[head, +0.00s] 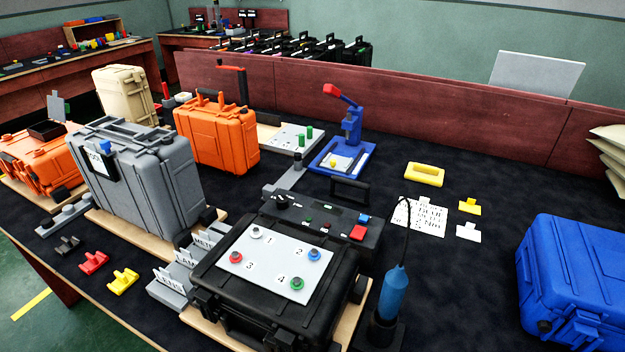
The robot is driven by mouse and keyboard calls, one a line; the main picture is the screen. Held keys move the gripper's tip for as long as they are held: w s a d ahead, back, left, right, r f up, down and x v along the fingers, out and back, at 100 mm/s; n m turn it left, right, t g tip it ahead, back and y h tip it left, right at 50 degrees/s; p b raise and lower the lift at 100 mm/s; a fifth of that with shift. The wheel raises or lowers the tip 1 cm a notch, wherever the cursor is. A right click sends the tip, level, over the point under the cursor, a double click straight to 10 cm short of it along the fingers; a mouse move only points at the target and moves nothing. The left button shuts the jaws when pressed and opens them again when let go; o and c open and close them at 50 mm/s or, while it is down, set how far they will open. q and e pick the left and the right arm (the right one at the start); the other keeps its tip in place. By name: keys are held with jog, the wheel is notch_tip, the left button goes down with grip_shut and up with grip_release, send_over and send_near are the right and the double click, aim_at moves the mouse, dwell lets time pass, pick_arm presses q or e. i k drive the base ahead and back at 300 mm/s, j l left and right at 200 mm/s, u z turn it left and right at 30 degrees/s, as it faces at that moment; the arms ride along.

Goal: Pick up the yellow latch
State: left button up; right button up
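The yellow latch (122,281) lies on the dark table top near the front left edge. It is the nearest of a short row with a red latch (93,263) and a black latch (68,245). The yellow latch stands clear of the red one, and nothing covers it. Neither of my grippers shows in the head view.
A grey case (150,185) stands on a wooden board behind the latches. A blue screwdriver (393,292) stands upright at front centre. A yellow handle (424,180) lies farther back.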

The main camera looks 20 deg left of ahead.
aim_at(124, 280)
jog(key=l+u, duration=0.1)
jog(key=u, duration=0.3)
jog(key=k+l+u, duration=0.1)
jog(key=u, duration=0.35)
jog(key=k+l+u, duration=0.1)
jog(key=u, duration=0.7)
jog(key=k+u, duration=0.15)
jog(key=u, duration=0.25)
